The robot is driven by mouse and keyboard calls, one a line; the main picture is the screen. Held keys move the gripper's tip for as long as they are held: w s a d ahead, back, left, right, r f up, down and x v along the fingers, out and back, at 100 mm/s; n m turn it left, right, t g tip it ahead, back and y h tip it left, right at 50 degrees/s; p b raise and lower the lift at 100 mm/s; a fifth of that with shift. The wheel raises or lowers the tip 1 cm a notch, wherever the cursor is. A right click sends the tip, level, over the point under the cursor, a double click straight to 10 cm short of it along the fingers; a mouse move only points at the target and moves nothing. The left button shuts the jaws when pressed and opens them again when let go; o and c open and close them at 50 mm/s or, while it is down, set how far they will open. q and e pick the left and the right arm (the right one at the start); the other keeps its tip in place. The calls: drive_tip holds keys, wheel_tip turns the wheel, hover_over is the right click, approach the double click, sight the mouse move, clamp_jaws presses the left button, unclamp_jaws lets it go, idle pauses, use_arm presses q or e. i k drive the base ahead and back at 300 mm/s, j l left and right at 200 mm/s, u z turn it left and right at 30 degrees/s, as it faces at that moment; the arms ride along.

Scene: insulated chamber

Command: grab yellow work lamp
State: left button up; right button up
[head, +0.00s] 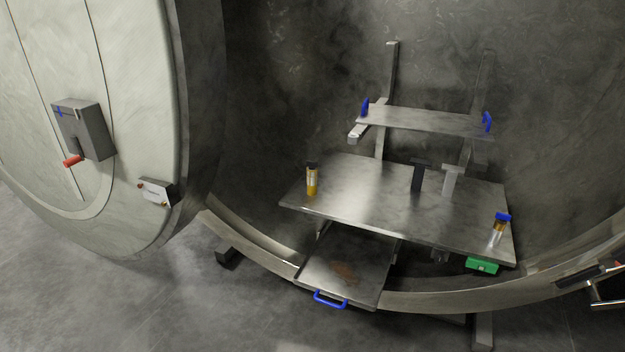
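A small upright cylinder (311,181) with a yellow lower body, a pale band and a dark top stands near the left edge of the metal table inside the chamber. It is the most yellow object in view, but it is too small to tell whether it is the work lamp. No other clear yellow lamp shows.
The metal table (385,205) also holds a blue-capped bottle (498,230) and two T-shaped pieces, one dark (418,176), one light (450,181). A shelf (425,122) is above; a blue-handled tray (325,268) below. The round door (130,60) stands open left.

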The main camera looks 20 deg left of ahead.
sight(311, 174)
drive_tip(key=i+j+u, duration=0.3)
drive_tip(key=i+j, duration=0.15)
drive_tip(key=j, duration=0.35)
drive_tip(key=i+j+u, duration=0.35)
drive_tip(key=i+j, duration=0.2)
drive_tip(key=j, duration=0.15)
